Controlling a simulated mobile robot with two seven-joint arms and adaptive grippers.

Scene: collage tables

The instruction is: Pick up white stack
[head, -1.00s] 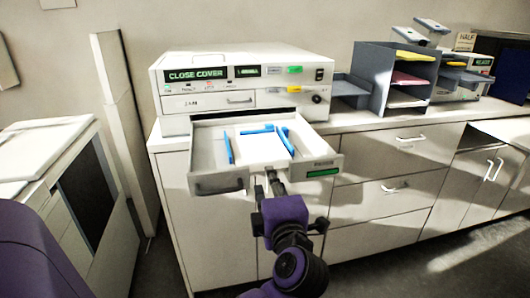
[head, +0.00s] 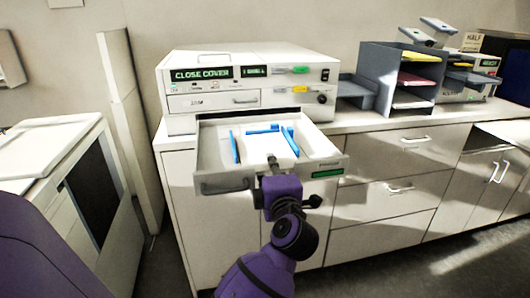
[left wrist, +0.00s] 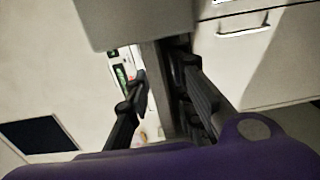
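The white stack (head: 262,148) lies flat in the pulled-out tray (head: 212,160) of the white machine, between blue guides (head: 290,141). My left gripper (head: 272,163) is at the tray's front edge, just in front of the stack, and hides part of that edge. In the left wrist view its two dark fingers (left wrist: 168,95) are apart, with a strip of grey and white surface between them. The stack cannot be made out in that view. I cannot tell whether the fingers touch the tray. My right gripper is out of view.
The machine (head: 245,75) showing "CLOSE COVER" stands on a white cabinet (head: 385,165). A grey paper sorter (head: 378,75) with coloured sheets stands to its right. Another white unit (head: 60,160) stands at the left. Floor shows at the lower right.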

